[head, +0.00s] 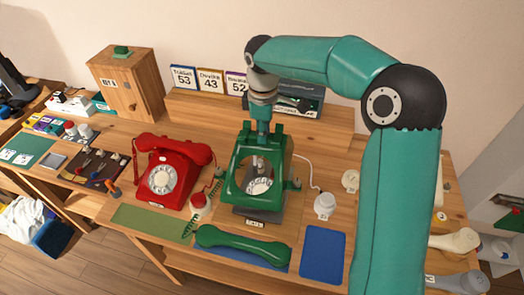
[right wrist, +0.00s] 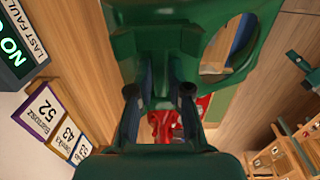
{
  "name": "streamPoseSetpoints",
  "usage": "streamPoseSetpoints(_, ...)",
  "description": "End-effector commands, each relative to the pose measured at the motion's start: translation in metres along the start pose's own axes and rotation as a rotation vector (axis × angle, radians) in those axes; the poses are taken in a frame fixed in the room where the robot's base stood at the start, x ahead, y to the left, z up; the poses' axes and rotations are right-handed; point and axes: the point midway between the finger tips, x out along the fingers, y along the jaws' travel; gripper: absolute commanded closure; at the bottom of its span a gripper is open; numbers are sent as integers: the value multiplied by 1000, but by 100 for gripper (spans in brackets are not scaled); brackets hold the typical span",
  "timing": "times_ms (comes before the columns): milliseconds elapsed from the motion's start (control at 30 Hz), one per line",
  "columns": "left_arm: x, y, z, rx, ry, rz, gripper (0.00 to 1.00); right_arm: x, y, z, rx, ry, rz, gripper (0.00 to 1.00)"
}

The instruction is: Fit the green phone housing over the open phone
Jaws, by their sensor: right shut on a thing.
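The green phone housing (head: 276,154) is in my right gripper (head: 262,134), which is shut on its upper back part. The housing is over the open phone (head: 259,186); its dial and inner parts show through the round opening. The dark base shows below the housing's front edge, so it looks raised, but I cannot tell the exact gap. In the right wrist view the gripper (right wrist: 159,92) is shut on the housing (right wrist: 168,40), whose round opening is at upper right. The open phone is hidden there. My left gripper is not in view.
A red phone (head: 172,172) stands close on the left. A green handset (head: 242,246) lies in front, with a coiled cord (head: 190,223). A blue mat (head: 323,254) and a white round part (head: 325,204) are at right. A wooden cabinet (head: 127,84) stands back left.

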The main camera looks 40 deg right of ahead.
Motion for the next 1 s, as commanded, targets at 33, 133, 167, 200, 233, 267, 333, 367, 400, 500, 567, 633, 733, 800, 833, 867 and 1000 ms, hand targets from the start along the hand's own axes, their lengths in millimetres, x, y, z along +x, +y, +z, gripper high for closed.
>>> streamPoseSetpoints(33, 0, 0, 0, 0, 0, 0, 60, -16, 2, -1, 1, 5, 6, 100)
streamPoseSetpoints(133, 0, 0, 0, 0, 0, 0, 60, -41, 2, -1, -1, 5, 4, 100)
streamPoseSetpoints(167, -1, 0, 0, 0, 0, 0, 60, -47, 3, -1, 0, 4, 3, 100)
streamPoseSetpoints(200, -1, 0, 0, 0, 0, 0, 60, -55, 3, -1, 0, 4, 3, 100)
streamPoseSetpoints(233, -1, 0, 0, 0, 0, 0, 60, -61, 4, -1, 1, 4, 3, 100)
streamPoseSetpoints(267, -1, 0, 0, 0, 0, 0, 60, -66, 3, -1, 0, 4, 2, 100)
streamPoseSetpoints(333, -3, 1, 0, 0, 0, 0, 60, -75, 4, -1, 0, 2, 1, 100)
streamPoseSetpoints(367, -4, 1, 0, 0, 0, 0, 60, -77, 5, 0, 0, 2, 0, 100)
streamPoseSetpoints(400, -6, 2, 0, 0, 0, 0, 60, -78, 6, 0, 1, 2, -3, 100)
streamPoseSetpoints(500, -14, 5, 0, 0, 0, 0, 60, -69, 13, 4, 7, 6, -16, 100)
streamPoseSetpoints(567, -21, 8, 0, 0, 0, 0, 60, -58, 17, 7, 14, 12, -26, 100)
streamPoseSetpoints(633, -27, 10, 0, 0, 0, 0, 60, -41, 22, 11, 21, 23, -37, 100)
streamPoseSetpoints(733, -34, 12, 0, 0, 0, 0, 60, -20, 26, 17, 35, 39, -48, 100)
streamPoseSetpoints(800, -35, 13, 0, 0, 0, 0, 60, -9, 27, 19, 40, 48, -53, 100)
streamPoseSetpoints(833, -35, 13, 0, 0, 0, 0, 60, -6, 27, 20, 42, 51, -53, 100)
streamPoseSetpoints(867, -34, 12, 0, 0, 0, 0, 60, -3, 27, 20, 43, 52, -54, 100)
streamPoseSetpoints(1000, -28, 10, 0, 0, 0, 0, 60, 6, 27, 19, 42, 55, -53, 100)
